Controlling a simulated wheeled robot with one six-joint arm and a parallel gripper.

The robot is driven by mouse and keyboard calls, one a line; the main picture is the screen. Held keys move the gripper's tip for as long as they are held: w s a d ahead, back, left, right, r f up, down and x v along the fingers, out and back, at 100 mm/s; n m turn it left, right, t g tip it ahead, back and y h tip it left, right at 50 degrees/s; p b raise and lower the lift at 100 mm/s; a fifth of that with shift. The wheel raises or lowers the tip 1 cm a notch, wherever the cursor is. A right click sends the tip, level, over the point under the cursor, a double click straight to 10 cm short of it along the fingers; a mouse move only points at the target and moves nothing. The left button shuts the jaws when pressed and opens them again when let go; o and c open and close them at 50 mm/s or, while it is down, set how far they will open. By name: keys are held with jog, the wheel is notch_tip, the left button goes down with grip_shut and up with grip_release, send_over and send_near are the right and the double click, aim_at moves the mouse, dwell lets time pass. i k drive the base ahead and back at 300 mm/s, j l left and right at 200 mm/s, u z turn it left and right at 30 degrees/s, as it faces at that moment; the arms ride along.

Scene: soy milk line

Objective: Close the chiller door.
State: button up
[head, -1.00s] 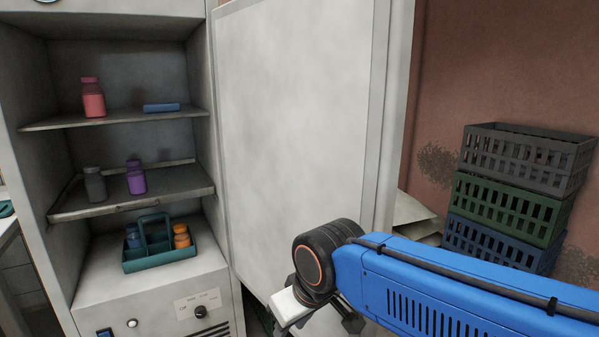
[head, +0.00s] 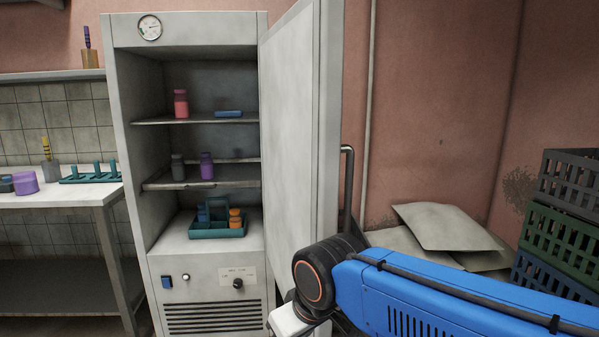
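The chiller (head: 128,190) is a tall grey cabinet, open at the front, with bottles and a teal carrier inside. Its door (head: 290,130) stands open, hinged on the right side and swung out toward me. The dark door handle (head: 347,185) shows past the door's outer edge. My blue arm reaches in from the lower right. My gripper (head: 290,325) is at the bottom of the picture, low by the door's lower part. Its fingers are mostly cut off or hidden, and I cannot tell whether it touches the door.
A table (head: 75,195) with a teal rack and a purple pot stands left of the chiller. Sacks (head: 445,228) lie against the wall behind the door. Stacked crates (head: 560,225) stand at the far right. A red bottle (head: 181,103) is on the chiller's upper shelf.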

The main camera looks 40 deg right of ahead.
aim_at(301, 56)
jog(key=l+z, duration=0.25)
jog(key=l, duration=0.6)
jog(key=i+l, duration=0.15)
jog(key=i, duration=0.25)
jog(key=i+l, duration=0.15)
jog(key=i, duration=0.2)
jog(key=i+l+u, duration=0.15)
jog(key=l+u, duration=1.1)
jog(key=l, duration=0.2)
